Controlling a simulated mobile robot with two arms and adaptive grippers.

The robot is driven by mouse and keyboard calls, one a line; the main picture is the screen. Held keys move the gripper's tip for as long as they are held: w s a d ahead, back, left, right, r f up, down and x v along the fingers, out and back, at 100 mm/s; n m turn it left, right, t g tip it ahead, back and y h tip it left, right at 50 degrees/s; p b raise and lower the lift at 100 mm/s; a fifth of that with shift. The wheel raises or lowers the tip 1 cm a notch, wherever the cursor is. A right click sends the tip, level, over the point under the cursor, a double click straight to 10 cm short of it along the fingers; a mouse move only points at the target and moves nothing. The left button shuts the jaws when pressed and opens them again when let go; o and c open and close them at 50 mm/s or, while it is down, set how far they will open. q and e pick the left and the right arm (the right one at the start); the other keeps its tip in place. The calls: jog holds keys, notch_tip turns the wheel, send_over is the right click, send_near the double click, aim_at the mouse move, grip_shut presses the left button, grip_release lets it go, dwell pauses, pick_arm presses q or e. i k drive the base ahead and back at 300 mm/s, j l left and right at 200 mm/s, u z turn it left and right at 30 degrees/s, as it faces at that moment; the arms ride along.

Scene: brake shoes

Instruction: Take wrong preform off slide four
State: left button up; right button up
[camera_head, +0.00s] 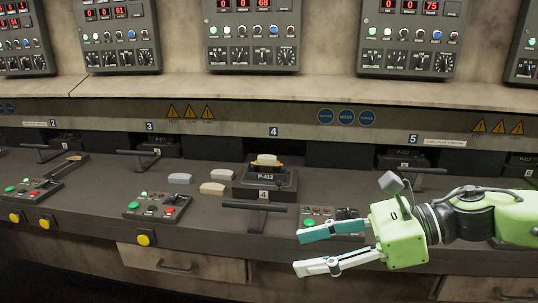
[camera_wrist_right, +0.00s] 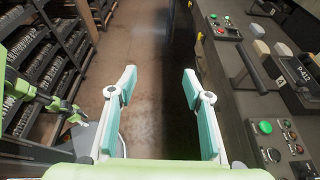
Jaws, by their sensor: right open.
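Slide four (camera_head: 265,184) is a dark block labelled P-412 and 4, pulled out on the bench with a black handle in front. A cream-tan preform (camera_head: 267,160) sits on top of it. My right gripper (camera_head: 298,252) is open and empty, in front of the bench edge, to the lower right of slide four and apart from it. In the right wrist view its fingers (camera_wrist_right: 159,75) are spread over the floor, and slide four (camera_wrist_right: 301,72) shows at the right edge. Green parts of my left arm show at that view's left; its gripper's state cannot be made out.
Beside slide four lie a grey preform (camera_head: 180,178) and two pale ones, the nearer (camera_head: 212,188) and the farther (camera_head: 221,174). Button boxes (camera_head: 157,206) stand along the bench front. Shelving (camera_wrist_right: 45,60) stands across the clear aisle.

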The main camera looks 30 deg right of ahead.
aim_at(267, 159)
jog(key=i+l, duration=1.35)
